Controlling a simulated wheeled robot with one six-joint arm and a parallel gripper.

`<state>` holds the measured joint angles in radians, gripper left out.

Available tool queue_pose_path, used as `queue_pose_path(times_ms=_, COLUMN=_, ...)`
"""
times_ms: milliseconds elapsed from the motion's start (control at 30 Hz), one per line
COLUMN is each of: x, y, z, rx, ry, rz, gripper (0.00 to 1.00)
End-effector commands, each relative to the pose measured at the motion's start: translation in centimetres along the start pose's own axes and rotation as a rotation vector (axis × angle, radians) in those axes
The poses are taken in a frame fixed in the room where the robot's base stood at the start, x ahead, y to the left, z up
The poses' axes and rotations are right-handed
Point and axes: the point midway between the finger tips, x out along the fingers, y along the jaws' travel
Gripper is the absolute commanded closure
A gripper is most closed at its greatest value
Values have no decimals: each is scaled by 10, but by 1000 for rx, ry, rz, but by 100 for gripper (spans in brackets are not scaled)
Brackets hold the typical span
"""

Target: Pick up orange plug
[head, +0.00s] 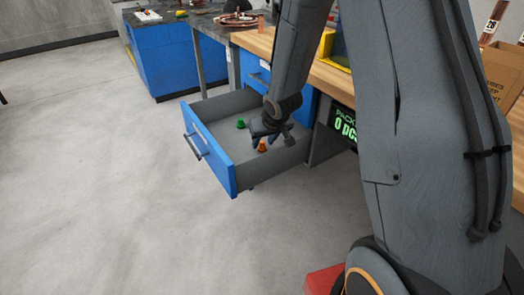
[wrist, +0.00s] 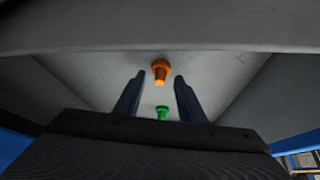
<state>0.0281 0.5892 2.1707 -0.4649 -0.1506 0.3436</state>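The orange plug (head: 262,146) stands on the floor of the open drawer in the head view. It also shows in the wrist view (wrist: 160,71), just beyond the fingertips and about midway between them. My gripper (head: 268,128) is inside the drawer space, over the plug's side of the drawer. In the wrist view my gripper (wrist: 160,80) has its two fingers apart with nothing between the tips. Whether the fingers reach down beside the plug cannot be told.
A green plug (head: 240,123) lies in the same drawer, and shows in the wrist view (wrist: 162,113). The drawer walls (head: 213,155) surround the gripper closely. A wooden worktop (head: 318,75) stands behind. A cardboard box (head: 502,75) is at the right. Open floor (head: 90,180) lies left.

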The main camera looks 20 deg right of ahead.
Motion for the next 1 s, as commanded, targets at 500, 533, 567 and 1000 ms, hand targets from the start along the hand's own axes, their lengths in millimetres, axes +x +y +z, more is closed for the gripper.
queue_pose_path(times_ms=500, x=3, y=0, z=0, rx=0, ry=0, rz=0, gripper=100)
queue_pose_path(times_ms=533, x=3, y=0, z=0, rx=0, ry=0, rz=0, gripper=100)
queue_pose_path(times_ms=567, x=3, y=0, z=0, rx=0, ry=0, rz=0, gripper=100)
queue_pose_path(times_ms=1000, x=0, y=0, z=-2, rx=0, ry=0, rz=0, gripper=100)
